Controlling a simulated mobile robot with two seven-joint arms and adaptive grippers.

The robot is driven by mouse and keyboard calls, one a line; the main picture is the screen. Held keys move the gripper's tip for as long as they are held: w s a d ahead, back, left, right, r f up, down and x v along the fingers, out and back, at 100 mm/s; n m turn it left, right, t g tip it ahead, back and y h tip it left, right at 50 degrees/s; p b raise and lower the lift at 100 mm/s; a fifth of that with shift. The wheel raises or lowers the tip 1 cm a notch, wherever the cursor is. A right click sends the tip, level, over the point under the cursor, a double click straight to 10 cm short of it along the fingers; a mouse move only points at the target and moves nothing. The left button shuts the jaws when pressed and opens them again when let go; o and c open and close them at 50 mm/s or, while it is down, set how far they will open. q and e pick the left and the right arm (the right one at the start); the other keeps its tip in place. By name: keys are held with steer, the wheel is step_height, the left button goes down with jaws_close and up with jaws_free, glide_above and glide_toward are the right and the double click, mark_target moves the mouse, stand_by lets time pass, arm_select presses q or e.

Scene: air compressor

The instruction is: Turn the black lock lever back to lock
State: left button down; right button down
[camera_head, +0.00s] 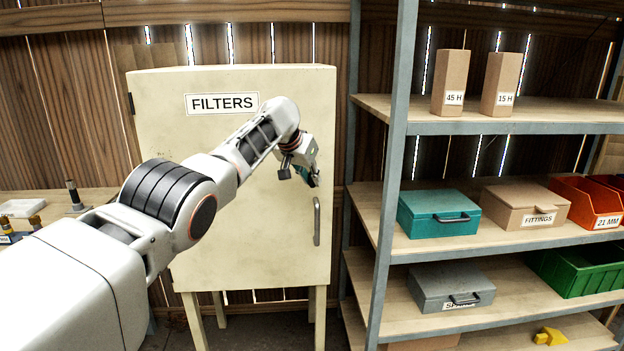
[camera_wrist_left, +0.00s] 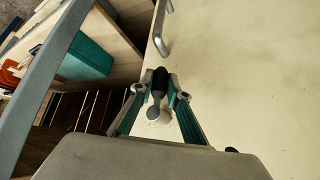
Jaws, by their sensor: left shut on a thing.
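The cream cabinet (camera_head: 230,240) labelled FILTERS stands closed in the head view, with a grey bar handle (camera_head: 317,221) near its right edge. My left gripper (camera_head: 306,177) is at the upper right of the door, above the handle. In the left wrist view, the black lock lever (camera_wrist_left: 159,80) sits between the fingertips of my left gripper (camera_wrist_left: 158,90), which is shut on it. The lever's grey stem runs down to a pale round base on the door. In the head view my gripper hides the lever. My right gripper is in neither view.
A metal-framed shelf (camera_head: 392,160) stands close to the right of the cabinet. It holds a teal case (camera_head: 438,213), a FITTINGS box (camera_head: 524,204), a grey case (camera_head: 450,287) and bins. A workbench with small items is at the left.

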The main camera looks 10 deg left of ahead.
arm_select(q)
steer(key=c, duration=2.2)
jaws_free()
steer(key=shift+r, duration=0.1)
steer(key=v, duration=1.1)
steer(key=shift+s+r, duration=0.25)
steer(key=shift+r, duration=0.1)
